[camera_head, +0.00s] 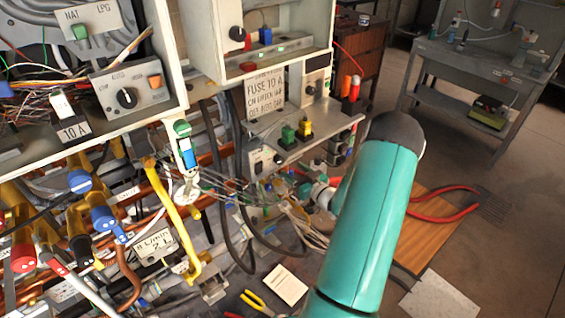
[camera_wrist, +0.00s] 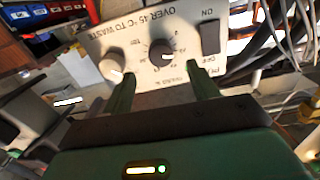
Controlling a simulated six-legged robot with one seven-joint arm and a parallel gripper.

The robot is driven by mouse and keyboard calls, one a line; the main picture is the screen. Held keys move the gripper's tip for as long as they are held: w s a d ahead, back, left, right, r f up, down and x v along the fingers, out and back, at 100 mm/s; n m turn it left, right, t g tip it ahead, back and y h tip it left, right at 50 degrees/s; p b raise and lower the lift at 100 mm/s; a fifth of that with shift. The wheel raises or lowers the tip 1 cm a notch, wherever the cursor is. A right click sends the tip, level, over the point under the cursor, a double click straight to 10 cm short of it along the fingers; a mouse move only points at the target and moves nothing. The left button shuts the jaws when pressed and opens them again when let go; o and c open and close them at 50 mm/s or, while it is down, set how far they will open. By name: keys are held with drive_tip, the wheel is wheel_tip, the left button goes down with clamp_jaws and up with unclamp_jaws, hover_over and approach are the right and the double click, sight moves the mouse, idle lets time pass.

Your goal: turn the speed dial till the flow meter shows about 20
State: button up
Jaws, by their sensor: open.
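In the wrist view a pale panel marked "OVER 45°C TO WASTE" carries a black dial (camera_wrist: 162,52) with a scale around it. Its pointer setting is too small to read surely. My gripper (camera_wrist: 160,72) is open, its two green fingers pointing at the panel, one on each side below the dial. I cannot tell whether they touch the panel. In the head view a small plate marked L/min (camera_head: 155,246) sits low among the pipes and may be the flow meter; its reading is unclear. My gripper is not discernible in the head view.
A white knob (camera_wrist: 112,66) is close to the left finger, and a black ON/OFF switch (camera_wrist: 210,37) is near the right one. Cables (camera_wrist: 285,45) hang at the right. In the head view, a yellow lever (camera_head: 172,205) and dense pipes stand left of my arm.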

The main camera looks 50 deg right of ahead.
sight(282, 161)
drive_tip(key=w, duration=0.6)
drive_tip(key=shift+w+d, duration=0.25)
drive_tip(key=shift+d, duration=0.05)
drive_tip(key=c, duration=1)
